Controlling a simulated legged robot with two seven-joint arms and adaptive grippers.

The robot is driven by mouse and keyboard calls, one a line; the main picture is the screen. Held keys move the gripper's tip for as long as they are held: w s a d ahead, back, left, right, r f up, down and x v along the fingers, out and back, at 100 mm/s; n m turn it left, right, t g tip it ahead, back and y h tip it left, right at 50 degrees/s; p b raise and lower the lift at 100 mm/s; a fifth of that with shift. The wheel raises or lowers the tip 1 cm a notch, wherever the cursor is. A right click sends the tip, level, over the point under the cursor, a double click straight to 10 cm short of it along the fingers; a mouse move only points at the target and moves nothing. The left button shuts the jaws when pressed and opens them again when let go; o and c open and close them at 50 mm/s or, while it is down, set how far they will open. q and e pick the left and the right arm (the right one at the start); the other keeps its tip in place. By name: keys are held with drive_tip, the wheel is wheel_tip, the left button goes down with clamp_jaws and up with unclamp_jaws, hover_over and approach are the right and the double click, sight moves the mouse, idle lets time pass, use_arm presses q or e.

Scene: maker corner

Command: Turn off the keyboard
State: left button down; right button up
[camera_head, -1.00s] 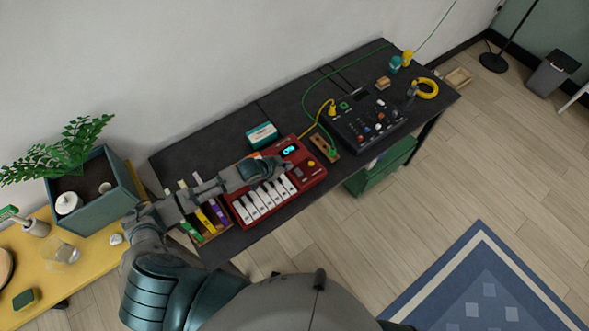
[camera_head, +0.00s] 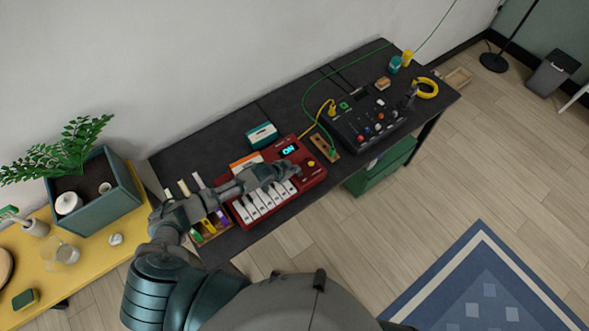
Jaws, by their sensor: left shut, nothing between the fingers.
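The red keyboard (camera_head: 317,174) lies on the black table, with white keys along its front and a small screen (camera_head: 289,150) that glows with what reads as "ON". A yellow knob or button (camera_head: 311,163) sits right of the screen. My left arm reaches in from the left across the keyboard. My left gripper (camera_head: 292,169) is shut and empty, over the keyboard between the screen and the keys, just left of the yellow knob. I cannot tell whether it touches the surface. My right gripper is not in view.
A black control box (camera_head: 365,122) with knobs stands to the right on the table (camera_head: 214,140). A wooden block (camera_head: 325,147) with cables is between. A teal box (camera_head: 262,135) stands behind the keyboard. A holder with coloured items (camera_head: 210,225) is at its left. A plant pot (camera_head: 111,203) is further left.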

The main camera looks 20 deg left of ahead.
use_arm(q)
drive_tip(key=shift+s+f, duration=0.1)
drive_tip(key=shift+f, duration=0.1)
drive_tip(key=shift+s+d+p, duration=0.5)
drive_tip(key=shift+d+p, duration=0.1)
drive_tip(key=shift+p, duration=0.15)
drive_tip(key=shift+r, duration=0.1)
drive_tip(key=shift+r+p, duration=0.45)
wheel_tip(320, 180, up, 4)
drive_tip(key=p, duration=0.3)
drive_tip(key=shift+s+d+p, duration=0.15)
drive_tip(key=shift+p, duration=0.25)
drive_tip(key=b+v, duration=0.1)
drive_tip(key=v, duration=0.8)
drive_tip(key=shift+s+f, duration=0.15)
drive_tip(key=shift+s, duration=0.05)
